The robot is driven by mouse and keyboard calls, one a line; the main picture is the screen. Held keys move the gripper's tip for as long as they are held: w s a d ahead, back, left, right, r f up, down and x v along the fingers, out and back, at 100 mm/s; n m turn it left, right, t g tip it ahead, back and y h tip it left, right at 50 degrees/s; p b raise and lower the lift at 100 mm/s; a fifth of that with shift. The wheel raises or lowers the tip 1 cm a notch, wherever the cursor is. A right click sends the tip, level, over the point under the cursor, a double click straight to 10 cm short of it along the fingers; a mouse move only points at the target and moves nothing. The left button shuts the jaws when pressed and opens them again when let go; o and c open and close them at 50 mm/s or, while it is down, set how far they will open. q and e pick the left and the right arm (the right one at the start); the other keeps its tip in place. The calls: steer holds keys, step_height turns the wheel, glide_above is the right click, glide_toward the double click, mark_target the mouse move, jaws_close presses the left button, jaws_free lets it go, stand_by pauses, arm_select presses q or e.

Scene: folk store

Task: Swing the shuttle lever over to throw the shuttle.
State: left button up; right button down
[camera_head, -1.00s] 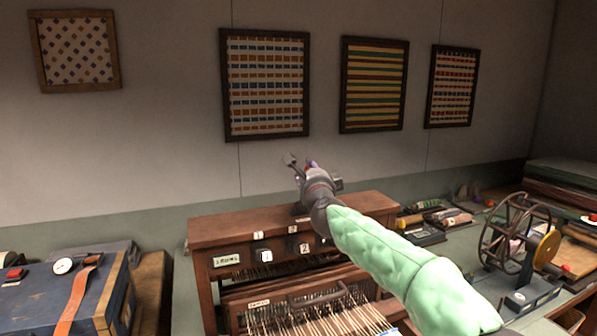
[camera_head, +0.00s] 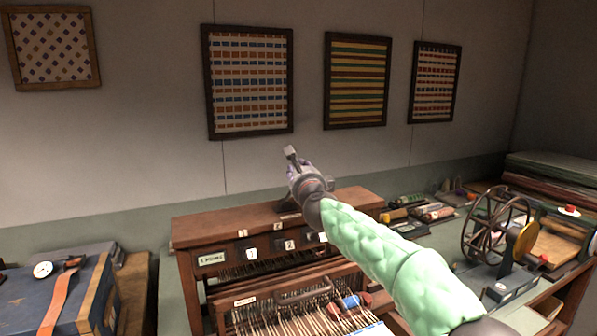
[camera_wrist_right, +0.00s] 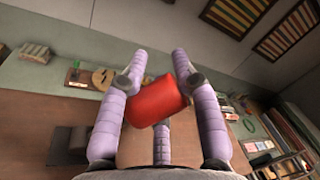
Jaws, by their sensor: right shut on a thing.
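The shuttle lever's red knob (camera_wrist_right: 157,100) sits tilted between the fingers of my right gripper (camera_wrist_right: 158,62) in the right wrist view. The gripper is shut on it. In the head view my right gripper (camera_head: 298,165) is above the back top of the wooden loom (camera_head: 240,230), and its own body hides the knob and most of the lever. A blue shuttle with red ends (camera_head: 348,302) lies over the warp threads at the right of the loom. My left gripper is not in view.
A blue case (camera_head: 85,300) with an orange strap stands at the left. A spoked wheel winder (camera_head: 490,228) stands on the right of the bench, with spools (camera_head: 430,212) behind it. Framed weavings (camera_head: 250,80) hang on the wall behind.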

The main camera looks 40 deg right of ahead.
steer(key=c, duration=1.1)
jaws_free()
steer(key=shift+w+a+f, duration=0.1)
steer(key=shift+w+f, duration=0.05)
steer(key=shift+f, duration=0.4)
steer(key=shift+o, duration=1)
steer(key=shift+r, duration=0.3)
steer(key=v, duration=1.2)
